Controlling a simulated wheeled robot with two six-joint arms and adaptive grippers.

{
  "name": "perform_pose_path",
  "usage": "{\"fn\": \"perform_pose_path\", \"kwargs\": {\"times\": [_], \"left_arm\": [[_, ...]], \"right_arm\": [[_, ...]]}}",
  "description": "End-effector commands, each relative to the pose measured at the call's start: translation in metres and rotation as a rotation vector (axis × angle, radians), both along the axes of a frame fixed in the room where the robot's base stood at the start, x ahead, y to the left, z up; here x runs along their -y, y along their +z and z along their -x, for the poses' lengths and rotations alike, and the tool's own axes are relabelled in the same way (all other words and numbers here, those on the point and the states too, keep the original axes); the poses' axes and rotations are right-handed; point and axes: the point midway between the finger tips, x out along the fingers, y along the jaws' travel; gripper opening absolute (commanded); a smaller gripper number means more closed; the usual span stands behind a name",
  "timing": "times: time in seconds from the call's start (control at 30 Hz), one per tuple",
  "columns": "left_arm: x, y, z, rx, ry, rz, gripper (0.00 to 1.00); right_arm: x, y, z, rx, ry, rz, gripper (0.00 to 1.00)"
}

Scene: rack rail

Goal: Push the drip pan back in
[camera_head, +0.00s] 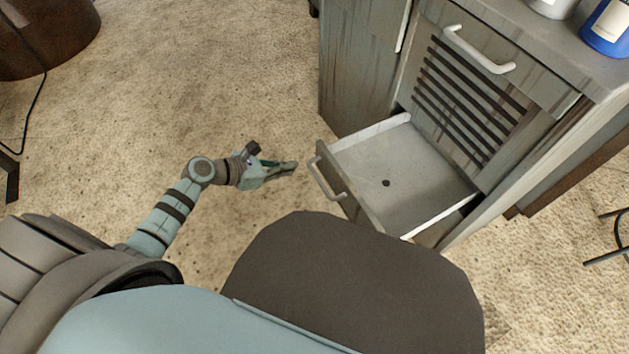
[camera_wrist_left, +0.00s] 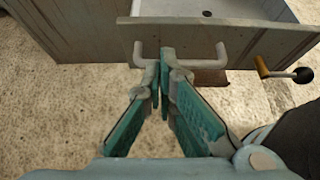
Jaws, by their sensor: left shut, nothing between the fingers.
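The drip pan (camera_head: 408,178) is a shallow grey tray with a dark round hole, pulled out from the bottom of a grey wooden cabinet (camera_head: 362,75). Its front panel carries a pale bar handle (camera_head: 325,180). My left gripper (camera_head: 295,165) is shut and empty, just left of the handle in the head view. In the left wrist view the shut fingertips (camera_wrist_left: 162,52) overlap the handle (camera_wrist_left: 222,52) near its left end; I cannot tell whether they touch it. The pan's inside (camera_wrist_left: 240,8) shows at the top there. My right gripper is not in view.
A slatted panel and an upper drawer with a white handle (camera_head: 478,50) sit above the pan. A blue bottle (camera_head: 608,28) stands on the cabinet top. A lever with a black knob (camera_wrist_left: 302,75) is right of the handle in the wrist view.

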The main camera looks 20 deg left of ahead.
Motion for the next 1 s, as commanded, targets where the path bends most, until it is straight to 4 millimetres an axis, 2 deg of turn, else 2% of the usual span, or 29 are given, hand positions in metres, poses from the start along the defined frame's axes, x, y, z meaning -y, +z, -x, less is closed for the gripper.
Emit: {"fn": "perform_pose_path", "kwargs": {"times": [0.13,0.43,0.6,1.0], "left_arm": [[0.008,-0.005,-0.010,0.008,-0.011,-0.013,0.00],[0.040,-0.036,-0.048,0.006,-0.006,-0.009,0.00],[0.051,-0.045,-0.062,0.004,-0.005,-0.009,0.00],[0.054,-0.046,-0.065,0.002,-0.005,-0.009,0.00]], "right_arm": [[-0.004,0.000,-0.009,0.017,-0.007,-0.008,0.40],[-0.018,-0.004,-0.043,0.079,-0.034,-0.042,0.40],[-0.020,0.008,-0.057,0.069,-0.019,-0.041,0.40],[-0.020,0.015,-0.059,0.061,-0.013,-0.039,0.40]]}}
